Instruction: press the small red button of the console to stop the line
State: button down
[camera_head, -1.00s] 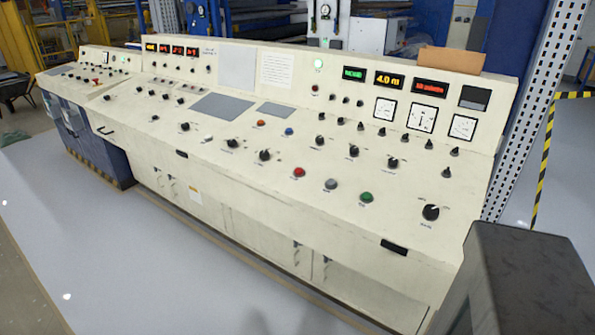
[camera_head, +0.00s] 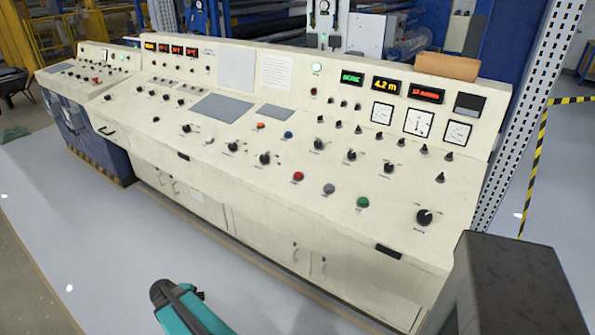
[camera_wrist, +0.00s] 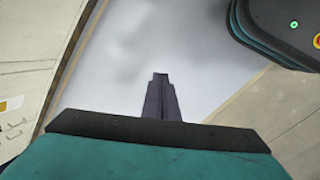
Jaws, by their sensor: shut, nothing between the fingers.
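The long cream console (camera_head: 262,213) fills the middle of the head view. A red button (camera_head: 298,176) sits on its sloped top, left of a grey button (camera_head: 329,188) and a green button (camera_head: 363,202). A smaller dark red one (camera_head: 313,91) is on the upright back panel below a green lamp. Another red control (camera_head: 97,80) shows on the far-left section. My gripper (camera_wrist: 160,82) is shut and empty in the wrist view, above pale floor. The wrist view shows no red console button. In the head view a teal part of my arm shows low, in front of the console, apart from it.
Black knobs (camera_head: 424,217) and other coloured buttons crowd the sloped top. A perforated metal post (camera_head: 520,130) stands at the console's right end. The floor (camera_head: 90,235) in front is clear.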

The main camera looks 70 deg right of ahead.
jog(key=d+r+n+h+p, duration=0.1)
jog(key=d+r+h+p, duration=0.1)
jog(key=d+r, duration=1)
notch_tip(320, 180, up, 31)
jog(key=n+g+h+p, duration=0.1)
jog(key=n+h+p, duration=0.2)
jog(key=h+p, duration=0.35)
send_over(298, 175)
jog(key=w+a, duration=0.1)
jog(key=a, duration=0.3)
jog(key=shift+d+r, duration=0.1)
jog(key=shift+w+f, duration=0.1)
jog(key=shift+f, duration=0.1)
jog(key=shift+s+d+f+b, duration=0.1)
jog(key=shift+d+f+b, duration=0.2)
jog(key=shift+f+b, duration=0.8)
jog(key=shift+s+d+f+b, duration=0.1)
jog(key=shift+d+f+b, duration=0.4)
jog(key=shift+f, duration=1.15)
jog(key=shift+s+d+f+b, duration=0.1)
jog(key=shift+d+f+b, duration=0.05)
jog(key=shift+f+b, duration=1.05)
jog(key=shift+f, duration=0.3)
jog(key=shift+d+f, duration=0.1)
jog(key=shift+f, duration=0.15)
